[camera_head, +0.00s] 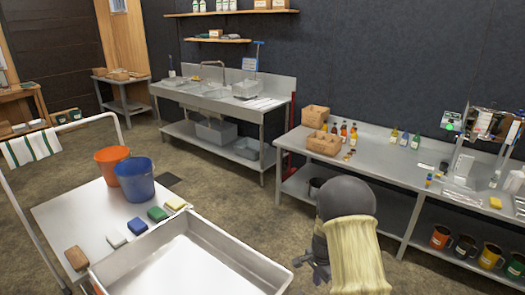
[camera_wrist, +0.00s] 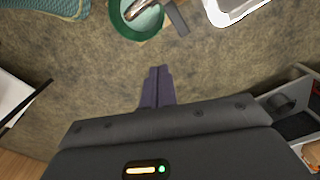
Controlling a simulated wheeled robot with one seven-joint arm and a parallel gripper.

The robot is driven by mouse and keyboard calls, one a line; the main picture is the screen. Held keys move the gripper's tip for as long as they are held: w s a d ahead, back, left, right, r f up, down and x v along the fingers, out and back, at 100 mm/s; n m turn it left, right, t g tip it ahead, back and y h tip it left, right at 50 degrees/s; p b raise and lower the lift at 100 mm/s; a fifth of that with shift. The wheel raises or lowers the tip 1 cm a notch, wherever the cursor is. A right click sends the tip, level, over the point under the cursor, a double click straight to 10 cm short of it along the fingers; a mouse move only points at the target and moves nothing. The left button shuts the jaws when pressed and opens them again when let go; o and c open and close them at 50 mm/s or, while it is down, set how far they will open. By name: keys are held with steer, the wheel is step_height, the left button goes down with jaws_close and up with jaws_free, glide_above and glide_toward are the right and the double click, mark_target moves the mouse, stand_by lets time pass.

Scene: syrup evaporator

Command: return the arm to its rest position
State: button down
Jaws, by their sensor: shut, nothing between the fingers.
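My arm shows at the lower middle of the head view, with a dark grey rounded joint and a pale cream cover. My gripper (camera_head: 304,262) hangs low on the left side of the arm, partly hidden behind it, over the floor between the cart and the bench. In the wrist view the two dark fingers of my gripper (camera_wrist: 158,72) lie together, shut, with bare floor behind them. Nothing is held.
A cart with a deep metal tray (camera_head: 262,265), an orange bucket (camera_head: 110,160), a blue bucket (camera_head: 135,180) and several sponges stands left. A steel bench (camera_head: 375,168) with bottles and boxes stands right. A sink (camera_head: 215,92) is behind. Brown floor (camera_head: 225,200) lies open between.

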steer(key=s+a+r+n+t, duration=0.1)
steer(key=s+r+n+t, duration=0.1)
steer(key=s+r+n, duration=0.9)
steer(key=s+r, duration=0.8)
steer(key=s, duration=0.3)
steer(key=shift+s+n, duration=0.15)
steer(key=shift+n, duration=0.15)
